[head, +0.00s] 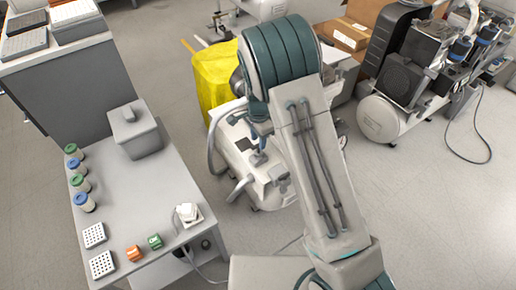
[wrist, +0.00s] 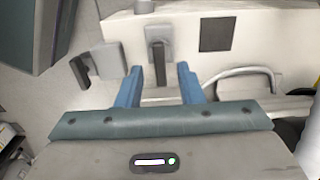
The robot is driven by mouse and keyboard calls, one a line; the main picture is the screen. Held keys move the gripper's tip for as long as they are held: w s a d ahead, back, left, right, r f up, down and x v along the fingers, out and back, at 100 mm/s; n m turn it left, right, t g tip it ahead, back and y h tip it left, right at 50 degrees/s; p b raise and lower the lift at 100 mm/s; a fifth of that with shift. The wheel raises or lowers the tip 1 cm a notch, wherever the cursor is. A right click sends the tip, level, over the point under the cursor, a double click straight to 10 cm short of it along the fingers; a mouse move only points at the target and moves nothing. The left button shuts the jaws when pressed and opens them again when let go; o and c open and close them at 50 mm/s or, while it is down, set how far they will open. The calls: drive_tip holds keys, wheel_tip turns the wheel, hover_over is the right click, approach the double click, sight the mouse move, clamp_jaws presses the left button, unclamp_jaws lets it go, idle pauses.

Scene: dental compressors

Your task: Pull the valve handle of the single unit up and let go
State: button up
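In the wrist view, my gripper (wrist: 159,85) is open, with its two blue fingers spread apart. A dark upright handle (wrist: 160,66) on a grey valve block (wrist: 160,40) shows between the fingertips, apart from both. The block sits on the white body of the single unit (wrist: 185,40). In the head view, the single unit (head: 242,160) stands on the floor beside the table, partly covered by my arm. The handle cannot be made out clearly there.
A second grey fitting (wrist: 106,60) with a dark lever stands left of the fingers; a pale hose (wrist: 235,73) curves at right. A yellow bag (head: 214,75) is behind the unit. A grey table (head: 150,195) with small items is left, and a larger compressor (head: 385,115) right.

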drive_tip(key=shift+f+b, duration=0.4)
drive_tip(key=shift+f, duration=1.55)
clamp_jaws()
drive_tip(key=shift+r+p, duration=0.9)
drive_tip(key=shift+p, duration=0.15)
drive_tip(key=shift+f, duration=0.1)
